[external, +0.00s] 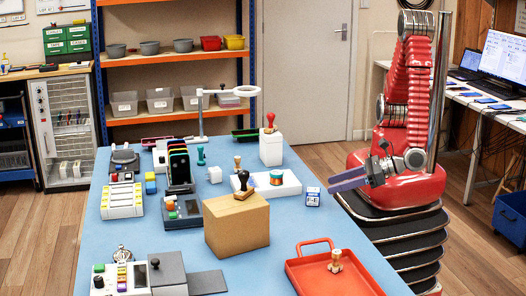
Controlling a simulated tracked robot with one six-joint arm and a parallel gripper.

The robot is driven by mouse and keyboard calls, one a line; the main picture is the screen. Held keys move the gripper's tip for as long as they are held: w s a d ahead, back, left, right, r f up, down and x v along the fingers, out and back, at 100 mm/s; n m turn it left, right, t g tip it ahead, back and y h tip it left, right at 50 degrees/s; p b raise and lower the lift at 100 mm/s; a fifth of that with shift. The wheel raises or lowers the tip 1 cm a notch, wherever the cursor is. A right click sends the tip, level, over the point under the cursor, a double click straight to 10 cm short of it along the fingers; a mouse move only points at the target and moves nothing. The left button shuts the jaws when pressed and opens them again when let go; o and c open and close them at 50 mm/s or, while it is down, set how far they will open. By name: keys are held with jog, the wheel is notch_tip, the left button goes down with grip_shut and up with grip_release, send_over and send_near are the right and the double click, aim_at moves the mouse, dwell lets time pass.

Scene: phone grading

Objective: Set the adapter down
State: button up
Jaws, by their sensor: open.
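A small white cube (214,174) that looks like the adapter sits on the blue table (170,262), left of the white block. It is too small to tell for sure. My gripper (333,184) is at the table's right edge, far right of the cube, with its long purple-grey fingers pointing left. It is open, and I see nothing between the fingers. A small blue and white box (313,196) stands on the table just left of the fingertips.
A cardboard box (237,228) with a black stamp stands mid-table. A red tray (308,280) holding a wooden stamp lies at the front right. A phone rack (179,165), a ring lamp (232,90) and a white pedestal (271,150) with a red stamp stand farther back.

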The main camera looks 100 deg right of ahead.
jog(key=s+d+r+m+g+h, duration=0.1)
jog(key=d+r+m+g, duration=0.35)
jog(key=d+m, duration=0.45)
jog(key=d+r+m+g, duration=0.45)
jog(key=d+m, duration=0.35)
jog(key=d, duration=0.2)
jog(key=s+d+r+m+t+y, duration=0.1)
jog(key=d+r+m+y, duration=0.1)
jog(key=r+m, duration=0.4)
jog(key=s+d+r+m+t+y, duration=0.1)
jog(key=r+m+y, duration=0.3)
jog(key=m, duration=0.4)
jog(key=shift+s+d+r, duration=0.6)
jog(key=shift+d+r, duration=0.25)
